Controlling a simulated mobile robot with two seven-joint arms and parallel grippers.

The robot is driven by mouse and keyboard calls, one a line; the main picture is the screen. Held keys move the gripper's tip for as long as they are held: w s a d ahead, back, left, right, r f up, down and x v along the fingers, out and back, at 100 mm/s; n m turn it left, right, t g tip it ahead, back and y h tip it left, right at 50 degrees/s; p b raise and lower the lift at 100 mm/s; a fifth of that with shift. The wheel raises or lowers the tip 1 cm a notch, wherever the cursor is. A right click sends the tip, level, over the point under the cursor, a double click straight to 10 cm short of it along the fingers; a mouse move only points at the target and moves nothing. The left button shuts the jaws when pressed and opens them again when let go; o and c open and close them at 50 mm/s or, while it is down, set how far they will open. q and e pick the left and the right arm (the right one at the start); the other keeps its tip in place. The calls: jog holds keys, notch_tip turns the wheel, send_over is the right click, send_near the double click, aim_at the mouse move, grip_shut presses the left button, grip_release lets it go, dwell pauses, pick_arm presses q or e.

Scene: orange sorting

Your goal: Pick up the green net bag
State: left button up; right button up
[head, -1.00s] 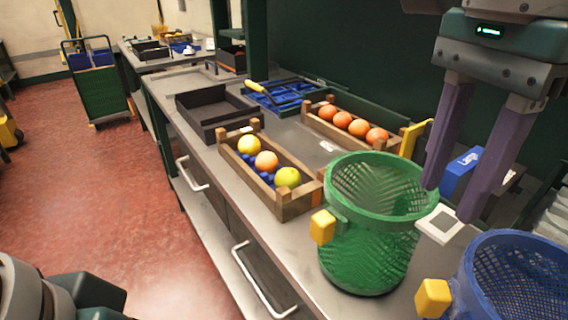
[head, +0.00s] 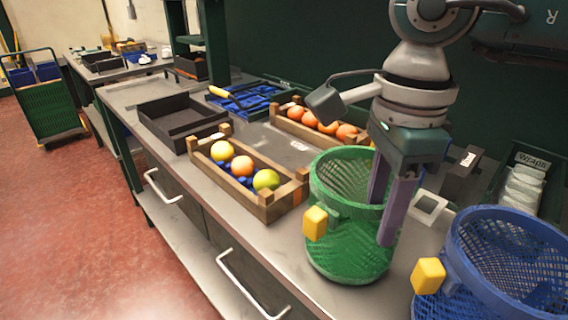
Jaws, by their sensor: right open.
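The green net bag (head: 340,245) stands upright on the bench as an open, round mesh basket with a yellow tab (head: 315,223) on its left front. My right gripper (head: 381,222) points down at the bag's right side, open. One finger reaches down within the bag's mouth. The other overlaps the right wall in the picture, seemingly outside it; the exact contact with the rim cannot be told. The bag looks empty. My left gripper is not in view.
A blue net basket (head: 505,262) with a yellow tab stands close at the right. A wooden crate (head: 268,208) with several fruits is just left of the bag. Another crate (head: 285,128) of oranges, a black tray (head: 180,118) and a blue tray (head: 250,100) lie behind.

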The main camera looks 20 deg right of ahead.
jog(key=shift+f, duration=1.3)
grip_shut()
dwell(0.4)
